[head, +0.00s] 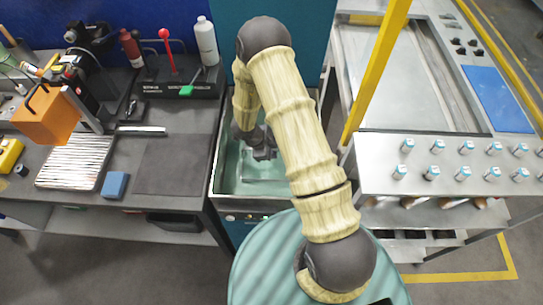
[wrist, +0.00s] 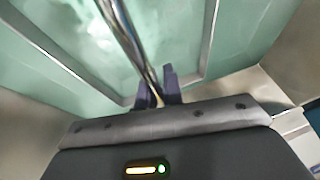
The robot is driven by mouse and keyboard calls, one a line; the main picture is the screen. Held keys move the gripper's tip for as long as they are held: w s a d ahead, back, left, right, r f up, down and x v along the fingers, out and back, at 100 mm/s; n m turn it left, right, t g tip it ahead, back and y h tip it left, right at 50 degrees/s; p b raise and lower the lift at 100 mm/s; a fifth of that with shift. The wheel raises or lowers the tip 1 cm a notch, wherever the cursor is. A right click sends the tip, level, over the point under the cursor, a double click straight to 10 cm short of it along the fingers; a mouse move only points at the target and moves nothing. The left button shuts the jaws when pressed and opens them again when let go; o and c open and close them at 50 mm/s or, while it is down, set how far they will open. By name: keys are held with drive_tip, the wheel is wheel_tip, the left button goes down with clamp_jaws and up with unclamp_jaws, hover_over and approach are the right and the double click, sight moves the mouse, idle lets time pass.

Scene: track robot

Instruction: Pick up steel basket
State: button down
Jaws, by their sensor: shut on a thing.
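My gripper (head: 264,154) reaches down into a green-lined steel tank (head: 228,188) in the middle of the head view. In the wrist view my gripper's dark fingers (wrist: 158,88) are shut on a shiny steel bar, which looks like the handle of the steel basket (wrist: 126,35). The bar runs from the fingers to the top edge. Pale green surfaces with thin steel edges lie beyond it. My arm and gripper hide much of the basket in the head view, and I cannot tell whether it is clear of the tank floor.
A dark workbench (head: 178,165) stands left, with an orange box (head: 46,116), a ribbed metal block (head: 75,162), a blue block (head: 115,184) and a white bottle (head: 206,40). A steel table (head: 440,180) with several blue-capped vials stands right. A yellow post (head: 375,75) rises near the tank's right side.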

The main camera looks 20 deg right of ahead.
wheel_tip(320, 180, up, 10)
drive_tip(key=shift+r, duration=0.25)
drive_tip(key=shift+w, duration=0.1)
idle(0.5)
